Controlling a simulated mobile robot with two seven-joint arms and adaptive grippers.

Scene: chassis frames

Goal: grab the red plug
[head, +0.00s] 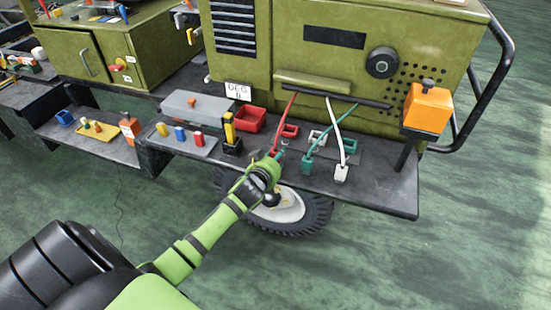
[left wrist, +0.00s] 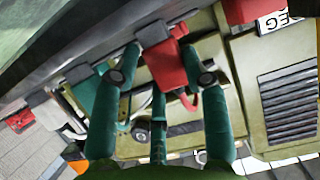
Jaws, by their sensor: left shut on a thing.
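The red plug (head: 275,152), on the end of a red cable (head: 286,115), is at the front edge of the dark shelf. My left gripper (head: 272,160) reaches it from the front and is shut on it. In the left wrist view the red plug (left wrist: 166,66) sits between the green fingers of my left gripper (left wrist: 160,62), with its cable curving beside it. In the head view the gripper partly hides the plug. I cannot tell whether the plug still touches the shelf. My right gripper is in neither view.
A green plug (head: 307,166) and a white plug (head: 341,173) on cables stand to the right. Red (head: 290,131), white and green sockets lie behind. A red bin (head: 250,119) and a tray of coloured pieces (head: 184,141) are left. An orange box (head: 427,108) stands far right.

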